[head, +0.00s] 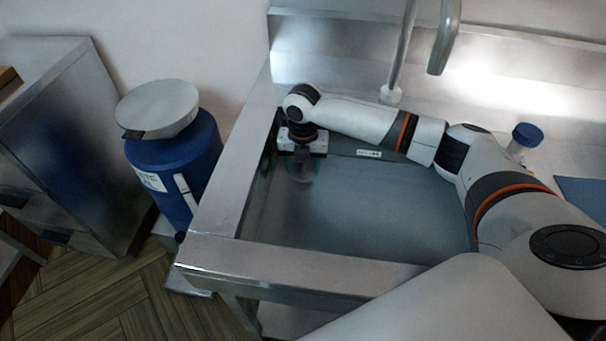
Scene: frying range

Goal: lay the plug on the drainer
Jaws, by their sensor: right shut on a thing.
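My right gripper (303,166) hangs down into the far left part of the steel sink basin (370,205), with green fingertips. It is shut on a small dark piece, which I take to be the plug (302,186); a dull, roundish grey part shows just below the fingers. The plug is small and dim, and I cannot tell whether it touches the basin floor. The steel top (565,150) right of the basin looks like the drainer, partly hidden by my right arm. My left gripper is not in view.
A tap (400,60) stands behind the basin, close to my right arm. A blue-capped container (524,138) and a flat blue thing (585,196) are on the right. A blue drum (178,165) with a pale bowl-like top (158,105) stands left of the sink.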

